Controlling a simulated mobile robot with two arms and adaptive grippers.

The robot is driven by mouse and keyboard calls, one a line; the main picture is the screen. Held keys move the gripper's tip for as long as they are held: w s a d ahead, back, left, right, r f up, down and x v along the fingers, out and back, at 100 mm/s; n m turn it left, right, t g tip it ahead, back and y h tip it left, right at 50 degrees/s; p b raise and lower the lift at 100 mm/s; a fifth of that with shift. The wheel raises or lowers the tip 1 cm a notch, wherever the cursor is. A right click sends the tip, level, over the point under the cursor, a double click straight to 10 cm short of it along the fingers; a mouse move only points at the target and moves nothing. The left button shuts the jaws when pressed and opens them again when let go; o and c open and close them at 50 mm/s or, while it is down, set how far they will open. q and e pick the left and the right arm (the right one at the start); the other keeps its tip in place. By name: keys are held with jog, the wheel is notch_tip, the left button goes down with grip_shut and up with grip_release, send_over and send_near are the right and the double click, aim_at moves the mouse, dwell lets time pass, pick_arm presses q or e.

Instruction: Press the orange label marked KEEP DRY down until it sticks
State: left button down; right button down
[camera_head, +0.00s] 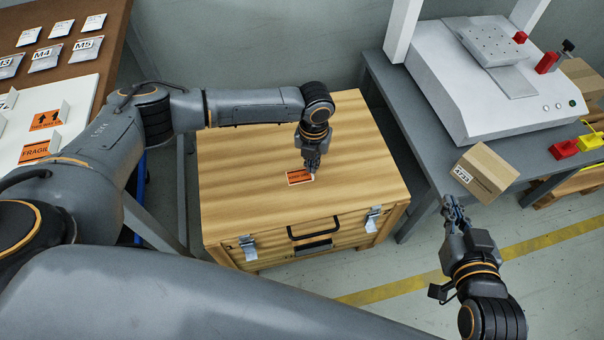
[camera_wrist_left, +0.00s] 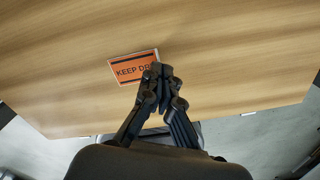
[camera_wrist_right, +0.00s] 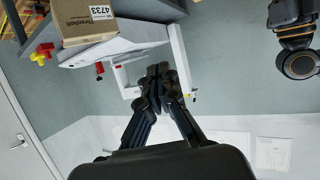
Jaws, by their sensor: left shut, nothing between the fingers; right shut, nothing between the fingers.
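The orange KEEP DRY label (camera_head: 300,177) lies on the lid of the wooden case (camera_head: 235,205), near the middle of the top. My left gripper (camera_head: 312,172) is shut and empty, pointing down at the label's right end. Its fingertips (camera_wrist_left: 158,72) overlap the label's edge in the left wrist view; I cannot tell whether they touch it. My right gripper (camera_head: 452,205) is shut and empty, held in the air right of the case.
A grey bench (camera_head: 405,110) at the right carries a white gantry machine (camera_head: 455,85), a cardboard box (camera_head: 485,172) and red and yellow parts. At the left, a brown board (camera_head: 75,15) holds labelled packets, beside a FRAGILE label (camera_head: 38,151). The case has a front handle (camera_head: 314,229) and latches.

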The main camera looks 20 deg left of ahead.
pick_arm(q)
jog(key=shift+f, duration=0.6)
pick_arm(e)
jog(key=shift+w+a+r+t, duration=0.15)
jog(key=shift+w+r+t, duration=0.15)
jog(key=shift+r, duration=0.2)
jog(key=shift+w+a+r+t, duration=0.15)
jog(key=shift+r+t, duration=0.15)
jog(key=shift+r, duration=0.15)
pick_arm(q)
jog(key=shift+f+b, duration=0.1)
jog(key=shift+b, duration=0.2)
pick_arm(e)
jog(key=shift+w+r+y, duration=0.1)
jog(key=shift+r+y, duration=0.15)
jog(key=shift+y, duration=0.05)
pick_arm(q)
jog(key=shift+f, duration=0.25)
pick_arm(e)
jog(key=shift+w+a+r+t, duration=0.2)
jog(key=shift+r+t, duration=0.4)
jog(key=shift+r, duration=0.05)
